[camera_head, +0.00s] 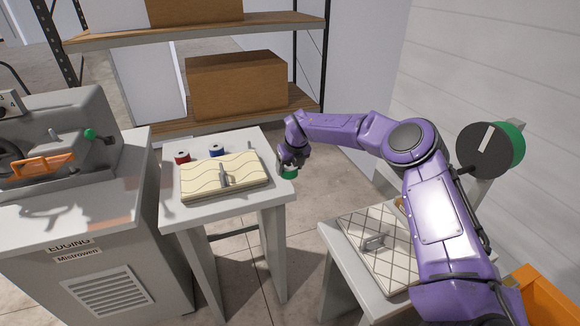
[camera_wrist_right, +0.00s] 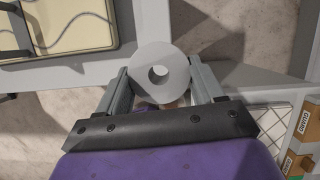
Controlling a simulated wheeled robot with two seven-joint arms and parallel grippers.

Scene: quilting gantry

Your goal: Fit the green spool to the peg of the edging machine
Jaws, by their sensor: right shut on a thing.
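The green spool (camera_head: 289,173) is held in my right gripper (camera_head: 290,162) at the right edge of the small grey table (camera_head: 218,211). In the right wrist view the spool's pale round end (camera_wrist_right: 160,71) with its central hole faces the camera, between the two fingers (camera_wrist_right: 160,85). The gap below the spool cannot be judged. I cannot tell which part is the peg. My left gripper is not in view.
A red spool (camera_head: 182,157), a blue spool (camera_head: 217,149) and a wavy-patterned padded board (camera_head: 200,178) with a handle are on the small table. A lattice-patterned board (camera_head: 365,238) lies on another table at right. Shelves with a cardboard box (camera_head: 238,86) stand behind.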

